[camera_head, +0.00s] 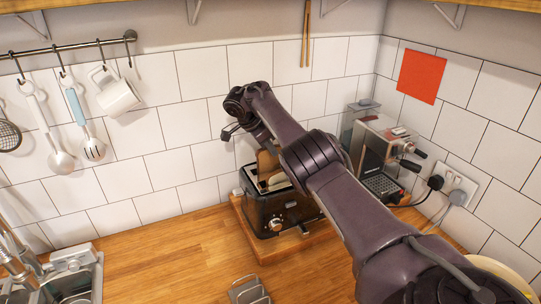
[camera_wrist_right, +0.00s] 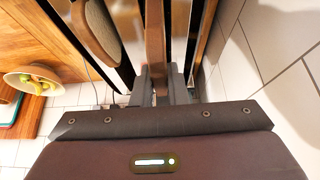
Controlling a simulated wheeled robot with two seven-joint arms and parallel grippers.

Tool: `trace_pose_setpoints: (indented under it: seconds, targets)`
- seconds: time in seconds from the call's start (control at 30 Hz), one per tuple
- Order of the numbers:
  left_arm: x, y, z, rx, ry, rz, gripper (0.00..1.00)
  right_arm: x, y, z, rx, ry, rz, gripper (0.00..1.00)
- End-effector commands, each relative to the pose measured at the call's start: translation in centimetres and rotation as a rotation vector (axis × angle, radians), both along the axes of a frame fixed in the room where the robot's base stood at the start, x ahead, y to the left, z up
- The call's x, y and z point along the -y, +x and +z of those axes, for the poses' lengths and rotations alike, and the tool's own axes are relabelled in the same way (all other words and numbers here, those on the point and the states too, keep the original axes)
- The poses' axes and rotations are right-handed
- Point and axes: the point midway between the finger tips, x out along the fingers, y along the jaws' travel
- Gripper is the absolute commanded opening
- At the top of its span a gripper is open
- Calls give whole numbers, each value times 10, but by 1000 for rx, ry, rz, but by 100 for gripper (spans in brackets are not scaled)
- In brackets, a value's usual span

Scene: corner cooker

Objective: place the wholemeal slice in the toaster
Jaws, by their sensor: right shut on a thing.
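The black toaster (camera_head: 272,208) with a steel top stands on a wooden board against the tiled wall. My right gripper (camera_wrist_right: 158,88) is above it and shut on a brown slice, the wholemeal slice (camera_wrist_right: 156,45), seen edge-on between the fingers. The slice (camera_head: 267,162) stands upright at the toaster's top in the head view. It lines up with a slot, but how deep it sits I cannot tell. Another slice (camera_wrist_right: 97,32) with a pale face and brown crust stands beside it in the wrist view. My arm hides part of the toaster. My left gripper is out of view.
A coffee machine (camera_head: 378,150) stands right of the toaster, near plugged sockets (camera_head: 456,186). A wire toast rack (camera_head: 248,291) is at the front. Utensils and a white mug (camera_head: 115,93) hang at left. The worktop (camera_head: 170,262) left of the toaster is clear.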

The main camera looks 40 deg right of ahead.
Motion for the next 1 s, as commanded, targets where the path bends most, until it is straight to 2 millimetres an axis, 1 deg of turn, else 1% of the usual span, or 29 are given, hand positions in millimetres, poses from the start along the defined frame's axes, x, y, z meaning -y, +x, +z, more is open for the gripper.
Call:
trace_pose_setpoints:
  seconds: [0.07,0.2,0.3,0.4,0.63,0.73,0.77,0.8,0.9,1.0]
  targets:
    - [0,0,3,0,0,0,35,0,-1,-6,-4,-1,-1,0]
    - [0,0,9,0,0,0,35,0,-1,-28,-5,-1,-2,0]
    - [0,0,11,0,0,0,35,0,-1,-40,-4,-1,-1,0]
    - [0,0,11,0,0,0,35,0,0,-45,1,-1,-2,0]
    - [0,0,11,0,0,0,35,0,0,-45,0,-1,-1,0]
    - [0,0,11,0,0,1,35,0,0,-48,-1,-1,0,0]
    - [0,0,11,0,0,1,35,0,0,-48,0,-1,0,16]
    - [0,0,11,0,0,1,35,0,0,-48,0,-1,0,21]
    - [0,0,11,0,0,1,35,0,0,-48,0,-1,0,34]
    - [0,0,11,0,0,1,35,0,0,-48,0,-1,0,35]
